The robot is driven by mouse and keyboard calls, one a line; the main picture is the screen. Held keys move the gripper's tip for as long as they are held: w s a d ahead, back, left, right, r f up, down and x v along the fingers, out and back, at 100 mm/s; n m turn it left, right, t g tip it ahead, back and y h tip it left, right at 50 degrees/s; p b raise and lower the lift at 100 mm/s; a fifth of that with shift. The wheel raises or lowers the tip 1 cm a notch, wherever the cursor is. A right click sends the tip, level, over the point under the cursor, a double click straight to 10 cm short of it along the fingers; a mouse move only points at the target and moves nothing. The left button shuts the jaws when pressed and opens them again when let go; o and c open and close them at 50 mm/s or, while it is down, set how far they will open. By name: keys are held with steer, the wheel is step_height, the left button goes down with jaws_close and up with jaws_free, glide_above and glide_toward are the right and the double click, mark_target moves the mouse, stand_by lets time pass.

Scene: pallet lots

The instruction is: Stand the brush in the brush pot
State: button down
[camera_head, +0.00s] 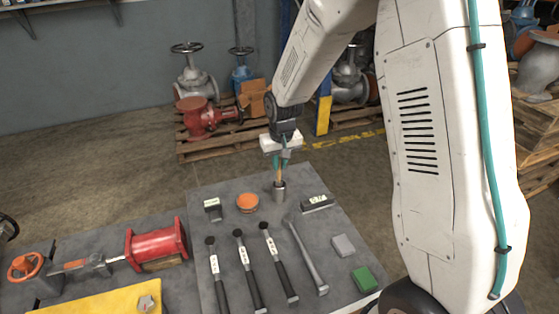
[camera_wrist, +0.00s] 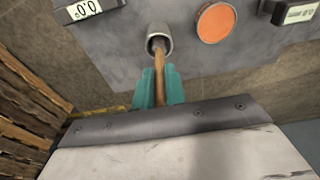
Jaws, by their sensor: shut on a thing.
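The brush (camera_head: 279,176) has a thin wooden handle and hangs roughly upright below my gripper (camera_head: 281,158). My gripper, with teal fingertips, is shut on it. The brush pot (camera_head: 279,191) is a small grey metal cylinder standing on the grey table, directly under the gripper. In the wrist view the teal fingers (camera_wrist: 158,88) pinch the wooden handle (camera_wrist: 160,66). Its far end reaches into the mouth of the pot (camera_wrist: 159,38). How deep the end sits is hidden, and the brush's bristles cannot be made out.
An orange round dish (camera_head: 247,203) and a small labelled block (camera_head: 212,209) stand left of the pot. A black labelled device (camera_head: 317,203) lies to the right. Several hammer-like tools (camera_head: 246,263), a grey block (camera_head: 343,245) and a green block (camera_head: 364,280) lie nearer.

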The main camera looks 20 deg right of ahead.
steer(key=c, duration=1.4)
jaws_free()
steer(key=shift+o, duration=0.2)
step_height(320, 180, up, 8)
steer(key=s, duration=0.1)
steer(key=shift+f, duration=0.15)
steer(key=s+d+r, duration=0.1)
steer(key=s+r, duration=0.4)
steer(key=s, duration=0.6)
steer(key=s+d+r, duration=0.1)
steer(key=s+r, duration=0.4)
steer(key=s, duration=0.6)
steer(key=s+d+r, duration=0.1)
steer(key=s+r, duration=0.4)
steer(key=s, duration=0.6)
steer(key=shift+s+r, duration=0.2)
steer(key=shift+s, duration=0.1)
